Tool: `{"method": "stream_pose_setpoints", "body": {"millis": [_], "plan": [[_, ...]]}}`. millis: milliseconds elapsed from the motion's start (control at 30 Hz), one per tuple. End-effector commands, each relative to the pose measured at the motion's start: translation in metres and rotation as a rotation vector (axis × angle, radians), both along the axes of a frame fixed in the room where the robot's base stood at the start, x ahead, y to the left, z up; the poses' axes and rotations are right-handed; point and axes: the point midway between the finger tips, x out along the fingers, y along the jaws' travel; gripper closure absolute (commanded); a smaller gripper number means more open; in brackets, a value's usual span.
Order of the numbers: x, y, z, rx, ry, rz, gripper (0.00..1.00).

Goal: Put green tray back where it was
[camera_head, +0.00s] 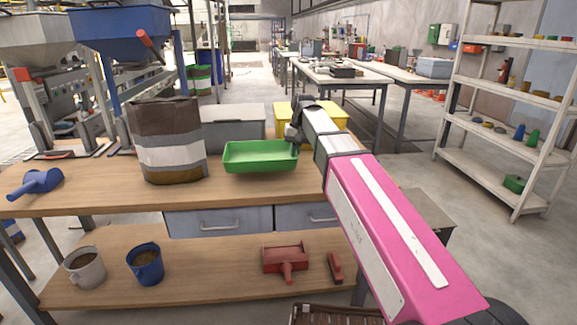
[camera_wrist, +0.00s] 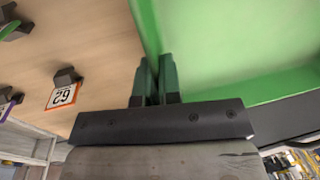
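The green tray (camera_head: 260,168) is at the wooden workbench top, right of the big brown-and-white bag. I cannot tell whether it rests on the wood or is just above it. My gripper (camera_head: 294,141) is at the tray's right end. In the wrist view the two dark green fingers (camera_wrist: 155,80) are close together, with the tray's wall (camera_wrist: 147,28) running down between them, so they look shut on its rim. The tray's inside (camera_wrist: 230,45) looks empty in the wrist view.
The bag (camera_head: 168,150) stands left of the tray, with a blue scoop (camera_head: 38,183) farther left. A grey box (camera_head: 233,127) and a yellow bin (camera_head: 330,114) are behind. A tag marked 62 (camera_wrist: 64,95) lies on wood. The bench front before the tray is clear.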

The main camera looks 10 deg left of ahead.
Motion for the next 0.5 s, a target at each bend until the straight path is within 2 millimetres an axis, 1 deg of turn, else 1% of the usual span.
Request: {"method": "stream_pose_setpoints", "body": {"millis": [33, 267, 500], "plan": [[-0.001, 0.000, -0.009, 0.000, 0.001, 0.000, 1.00], [0.000, 0.000, -0.026, 0.001, 0.000, 0.001, 1.00], [0.000, 0.000, -0.054, 0.001, 0.000, 0.001, 1.00]]}}
